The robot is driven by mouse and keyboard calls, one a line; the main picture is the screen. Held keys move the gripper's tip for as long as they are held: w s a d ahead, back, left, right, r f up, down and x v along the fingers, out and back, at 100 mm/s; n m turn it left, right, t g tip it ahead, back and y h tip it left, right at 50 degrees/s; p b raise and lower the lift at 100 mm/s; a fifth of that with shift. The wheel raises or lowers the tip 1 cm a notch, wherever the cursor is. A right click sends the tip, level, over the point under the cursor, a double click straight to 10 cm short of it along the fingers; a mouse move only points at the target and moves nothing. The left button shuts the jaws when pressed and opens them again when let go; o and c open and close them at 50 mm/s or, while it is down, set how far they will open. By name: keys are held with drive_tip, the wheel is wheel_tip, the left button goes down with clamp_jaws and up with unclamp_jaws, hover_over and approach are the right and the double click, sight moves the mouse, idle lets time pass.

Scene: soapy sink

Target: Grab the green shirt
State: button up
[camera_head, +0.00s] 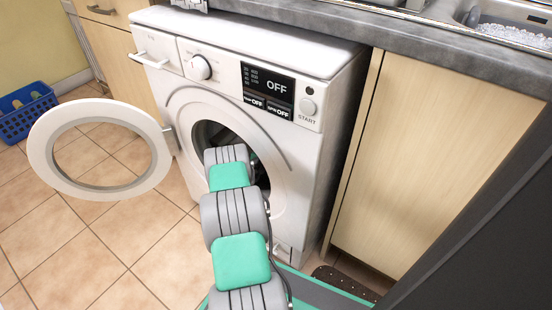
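The white washing machine (312,160) stands in the middle of the view with its round door (42,150) swung open to the left. My arm reaches into the drum opening (208,135). My gripper is out of sight inside the drum, behind my own grey and green arm links. I cannot make out the green shirt. The little of the drum that shows beside the arm is dark, and I cannot tell what lies in it.
A blue basket (28,115) stands on the tiled floor (75,255) at the far left. A wooden cabinet panel (435,150) is close on the right. A grey worktop (420,45) with a soapy sink (510,33) runs above.

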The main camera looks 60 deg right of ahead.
drive_tip(key=c, duration=1.6)
